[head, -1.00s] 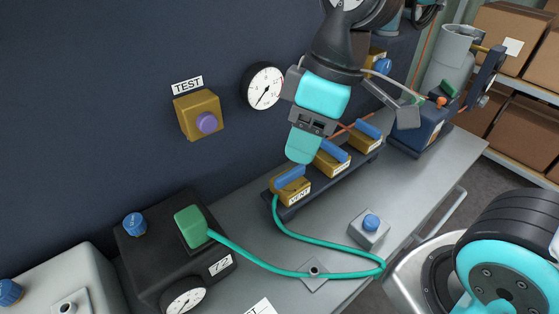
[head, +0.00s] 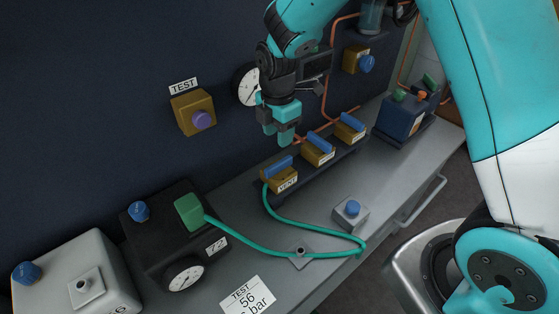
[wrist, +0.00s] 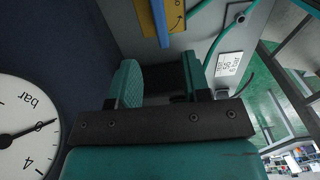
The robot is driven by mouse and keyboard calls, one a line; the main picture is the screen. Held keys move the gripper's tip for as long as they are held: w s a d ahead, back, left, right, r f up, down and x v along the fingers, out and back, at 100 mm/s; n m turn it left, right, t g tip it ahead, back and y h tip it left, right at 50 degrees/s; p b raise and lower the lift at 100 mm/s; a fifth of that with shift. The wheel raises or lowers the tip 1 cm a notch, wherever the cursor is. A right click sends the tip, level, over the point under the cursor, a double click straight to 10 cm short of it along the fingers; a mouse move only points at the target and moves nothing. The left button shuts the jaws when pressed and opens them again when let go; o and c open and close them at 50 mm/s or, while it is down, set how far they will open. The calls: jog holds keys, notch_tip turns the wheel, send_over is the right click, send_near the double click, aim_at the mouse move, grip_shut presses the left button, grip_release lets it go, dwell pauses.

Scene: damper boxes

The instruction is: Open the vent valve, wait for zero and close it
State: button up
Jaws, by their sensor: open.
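The vent valve (head: 283,181) is a brass block with a VENT label, leftmost of three in a row on a dark rail. Its blue lever (head: 278,166) slants like the levers on the other two valves. My gripper (head: 285,137) is open and empty, just above and behind this lever, apart from it. In the wrist view the open fingers (wrist: 160,80) are apart, and a blue lever (wrist: 163,25) on a brass plate shows beyond them. The round wall gauge (head: 244,90) is partly hidden by my gripper.
A green hose (head: 315,252) runs from the vent valve across the bench to a green plug (head: 189,211) on a black box. A purple-knobbed TEST block (head: 194,112) is on the wall. A blue-topped box (head: 351,213) and a TEST 56 bar card (head: 248,297) lie in front.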

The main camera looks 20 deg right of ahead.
aim_at(279, 163)
notch_tip(279, 163, down, 11)
jog(key=shift+r+p, duration=0.15)
jog(key=shift+p, duration=0.75)
grip_shut()
